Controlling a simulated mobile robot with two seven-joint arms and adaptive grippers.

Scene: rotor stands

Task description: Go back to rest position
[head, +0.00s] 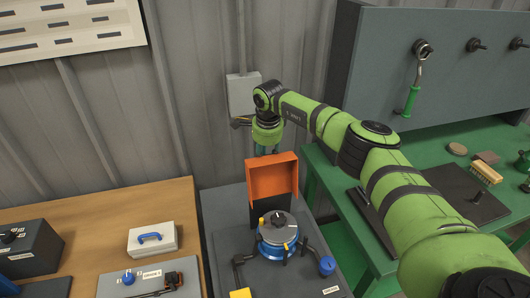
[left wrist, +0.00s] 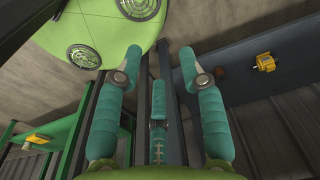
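My right arm reaches in from the right in the head view. Its gripper (head: 265,150) points down behind the upright orange panel (head: 272,180), in front of the grey wall box (head: 243,93). Its fingertips are partly hidden, so I cannot tell whether it is open or shut. My left gripper is outside the head view. In the left wrist view my left gripper (left wrist: 161,58) has its teal fingers spread, with nothing between them.
A blue-and-grey rotor unit (head: 278,232) stands on a grey stand (head: 222,230) before the orange panel. A wooden table (head: 85,215) with a white case (head: 152,238) is left. A green bench (head: 325,185) is right, below a grey tool panel (head: 455,70).

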